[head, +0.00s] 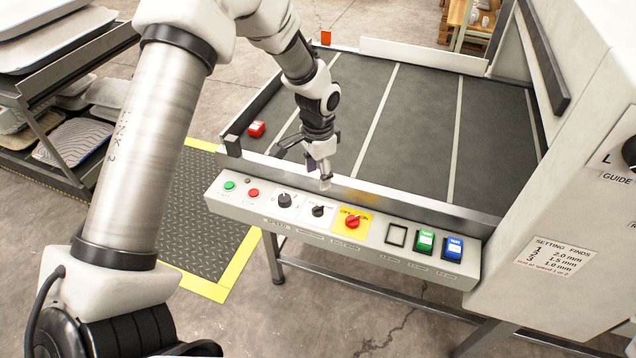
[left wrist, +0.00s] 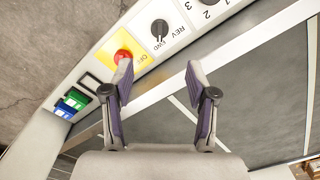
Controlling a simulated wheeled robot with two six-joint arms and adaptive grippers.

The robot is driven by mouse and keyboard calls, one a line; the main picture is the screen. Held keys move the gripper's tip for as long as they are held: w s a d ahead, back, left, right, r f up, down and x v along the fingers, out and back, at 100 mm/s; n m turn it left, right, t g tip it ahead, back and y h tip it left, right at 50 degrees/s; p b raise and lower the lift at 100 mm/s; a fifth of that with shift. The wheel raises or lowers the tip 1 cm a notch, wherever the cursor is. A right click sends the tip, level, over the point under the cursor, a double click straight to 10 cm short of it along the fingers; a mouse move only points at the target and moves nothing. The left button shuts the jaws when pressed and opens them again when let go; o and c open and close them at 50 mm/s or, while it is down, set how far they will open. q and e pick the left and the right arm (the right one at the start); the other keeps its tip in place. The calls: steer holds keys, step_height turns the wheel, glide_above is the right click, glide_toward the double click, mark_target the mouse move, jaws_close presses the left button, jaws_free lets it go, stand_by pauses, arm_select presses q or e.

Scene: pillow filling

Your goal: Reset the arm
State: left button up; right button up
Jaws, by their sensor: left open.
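My left arm comes in from the left in the head view. My left gripper (head: 318,178) is over the front edge of the machine, just above and behind the control panel (head: 370,250). It is open and empty; in the left wrist view its two purple-padded fingers (left wrist: 159,70) stand apart with nothing between them. The red knob on a yellow plate (head: 352,221) is to its right in the head view; it also shows beside the left fingertip in the left wrist view (left wrist: 122,56). A black knob (head: 318,210) is just in front of the gripper. My right gripper is not in view.
The panel also has green (head: 425,240) and blue (head: 453,248) switches and an empty square frame (head: 396,235). A white machine housing (head: 570,150) stands right, a rack (head: 50,120) left.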

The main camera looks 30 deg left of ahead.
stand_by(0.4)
arm_select(q)
steer(key=shift+g, duration=0.9)
steer(key=s+f, duration=0.1)
steer(key=f, duration=0.1)
steer(key=s+f, duration=0.2)
steer(key=s+d+f, duration=0.1)
steer(key=f, duration=0.1)
steer(key=shift+s+f, duration=0.3)
steer(key=shift+s, duration=0.1)
steer(key=s+d+f+n+g, duration=0.1)
steer(key=s+d+f, duration=0.25)
steer(key=s, duration=0.55)
steer(key=s+d+f+n, duration=0.15)
steer(key=s+f, duration=0.35)
steer(key=s, duration=0.5)
steer(key=s+d+f+n+g, duration=0.1)
steer(key=s+d+f, duration=0.3)
steer(key=s, duration=0.5)
steer(key=w+t, duration=0.1)
steer(key=w+a+n+t, duration=0.1)
steer(key=w, duration=0.1)
steer(key=w+n+t, duration=0.1)
steer(key=shift+w+a+f+t, duration=0.15)
steer(key=shift+a+t, duration=0.15)
steer(key=shift+t, duration=0.1)
